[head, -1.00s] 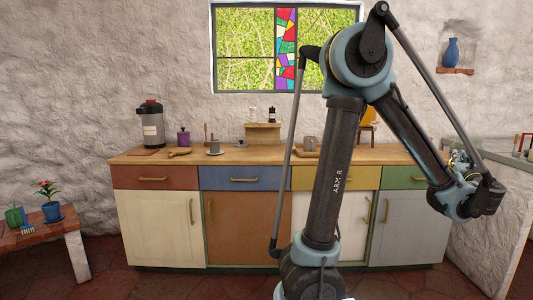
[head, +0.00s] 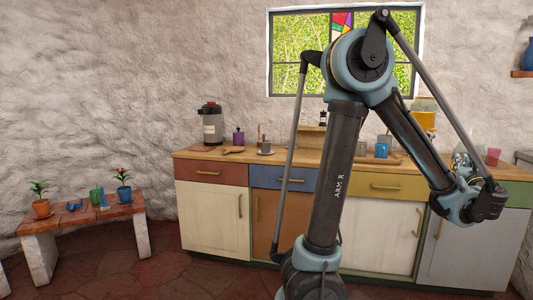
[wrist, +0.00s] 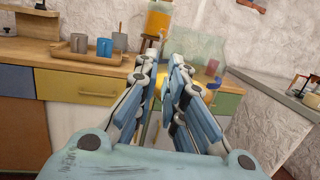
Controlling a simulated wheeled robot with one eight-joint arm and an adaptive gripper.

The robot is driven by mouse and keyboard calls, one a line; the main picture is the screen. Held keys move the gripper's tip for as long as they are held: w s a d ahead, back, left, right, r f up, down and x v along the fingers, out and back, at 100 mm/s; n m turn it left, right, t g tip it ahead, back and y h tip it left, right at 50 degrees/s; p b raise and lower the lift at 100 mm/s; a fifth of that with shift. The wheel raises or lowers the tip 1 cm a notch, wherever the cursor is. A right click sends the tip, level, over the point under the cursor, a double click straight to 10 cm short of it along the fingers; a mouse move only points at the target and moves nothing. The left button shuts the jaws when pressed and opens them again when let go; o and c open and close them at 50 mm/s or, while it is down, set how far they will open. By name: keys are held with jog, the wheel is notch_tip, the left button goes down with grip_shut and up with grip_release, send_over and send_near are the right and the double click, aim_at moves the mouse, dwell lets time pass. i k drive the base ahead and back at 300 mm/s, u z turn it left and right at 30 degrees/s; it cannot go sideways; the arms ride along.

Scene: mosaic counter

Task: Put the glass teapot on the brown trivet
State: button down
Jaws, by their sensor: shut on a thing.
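In the head view, the teapot (head: 461,163) shows as a small glassy shape beside the end of my arm, mostly covered by the arm. I cannot make out the brown trivet for certain in either view.
The wooden counter (head: 335,158) carries a large flask (head: 212,124), a purple pot (head: 238,137), a cup (head: 266,146) and a blue mug (head: 381,150). A low tiled bench (head: 85,221) with potted plants stands at left. The floor between them is clear.

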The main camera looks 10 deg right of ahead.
aim_at(232, 151)
jog(key=u, duration=0.95)
jog(key=i, duration=1)
